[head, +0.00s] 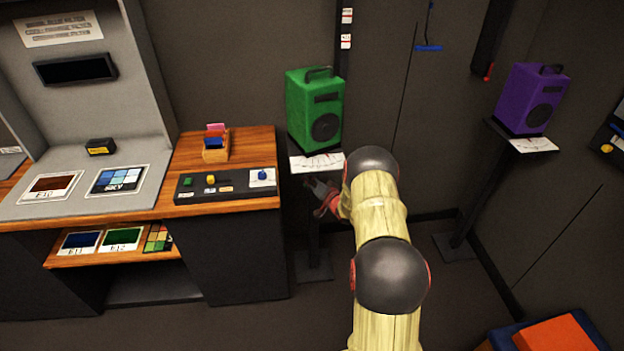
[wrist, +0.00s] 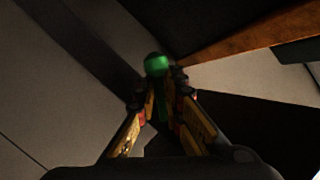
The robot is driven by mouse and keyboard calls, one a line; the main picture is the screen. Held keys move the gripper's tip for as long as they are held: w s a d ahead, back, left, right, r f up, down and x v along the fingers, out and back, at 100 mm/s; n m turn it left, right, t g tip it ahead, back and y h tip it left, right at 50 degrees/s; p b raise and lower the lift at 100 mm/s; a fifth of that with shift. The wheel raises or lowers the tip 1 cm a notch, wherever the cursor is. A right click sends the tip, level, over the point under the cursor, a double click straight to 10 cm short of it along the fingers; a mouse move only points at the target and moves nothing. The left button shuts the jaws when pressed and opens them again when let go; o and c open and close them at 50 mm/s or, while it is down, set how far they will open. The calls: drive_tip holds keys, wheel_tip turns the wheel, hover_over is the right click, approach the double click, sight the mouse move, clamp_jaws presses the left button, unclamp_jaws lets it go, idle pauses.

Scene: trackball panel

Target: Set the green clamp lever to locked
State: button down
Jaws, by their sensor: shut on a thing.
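The green clamp lever (wrist: 156,66) shows in the wrist view, with a rounded green end and a thin green shaft below it. My gripper (wrist: 161,100) has its two yellow fingers on either side of the shaft and is shut on it. The rounded end sticks out beyond the fingertips. In the head view my gripper (head: 320,192) is low beside the right end of the wooden desk, below the green speaker. I cannot make out the lever there, and its locked or unlocked marks do not show.
The green speaker (head: 314,110) stands on a stand just above my gripper, with a white label sheet (head: 317,163) at its front. The wooden desk (head: 240,150) with a dark control panel (head: 224,186) is to the left. A purple speaker (head: 531,98) stands at right.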

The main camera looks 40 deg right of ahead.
drive_tip(key=shift+w+a+r+m+t+b, duration=0.3)
drive_tip(key=shift+r+m+t, duration=0.25)
drive_tip(key=shift+m, duration=0.7)
drive_tip(key=shift+w+a+r+m+t+b, duration=0.15)
drive_tip(key=shift+a+r+m+t, duration=0.3)
drive_tip(key=shift+m, duration=0.75)
drive_tip(key=shift+w+a+r+m+t+b, duration=0.15)
drive_tip(key=shift+a+r+m+t+b, duration=0.15)
drive_tip(key=shift+r+m+t, duration=0.65)
drive_tip(key=shift+f+m+g, duration=0.25)
drive_tip(key=shift+m, duration=0.15)
drive_tip(key=c, duration=2.1)
unclamp_jaws()
drive_tip(key=shift+c, duration=0.2)
drive_tip(key=shift+o, duration=1.1)
drive_tip(key=shift+d, duration=0.1)
drive_tip(key=shift+s+f, duration=0.15)
drive_tip(key=shift+s, duration=0.45)
drive_tip(key=s+a+f, duration=0.1)
drive_tip(key=s, duration=0.9)
drive_tip(key=shift+s+a+f, duration=0.15)
drive_tip(key=shift+s+a, duration=0.1)
drive_tip(key=shift+s, duration=0.1)
